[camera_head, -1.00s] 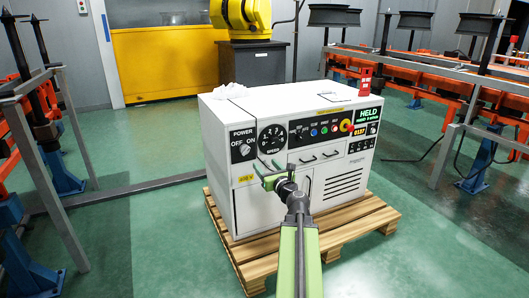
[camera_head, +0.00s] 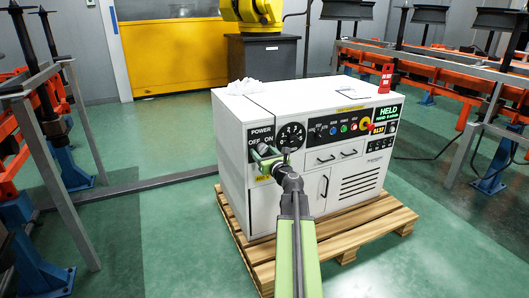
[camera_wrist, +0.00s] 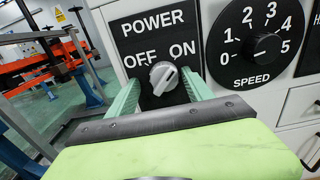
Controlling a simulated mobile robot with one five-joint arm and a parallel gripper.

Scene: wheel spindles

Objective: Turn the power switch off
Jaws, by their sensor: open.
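In the wrist view, my gripper (camera_wrist: 160,79) is open, with one green finger on each side of the knob. I cannot tell whether either finger touches it. In the head view, my gripper (camera_head: 266,160) is at the left front of the white cabinet (camera_head: 232,180), just at the power plate (camera_head: 261,133), and partly hides the switch.
The speed dial (camera_wrist: 262,44) is close to the right of the switch. The cabinet stands on a wooden pallet (camera_head: 345,240). Grey rails and orange racks flank both sides, with open green floor between.

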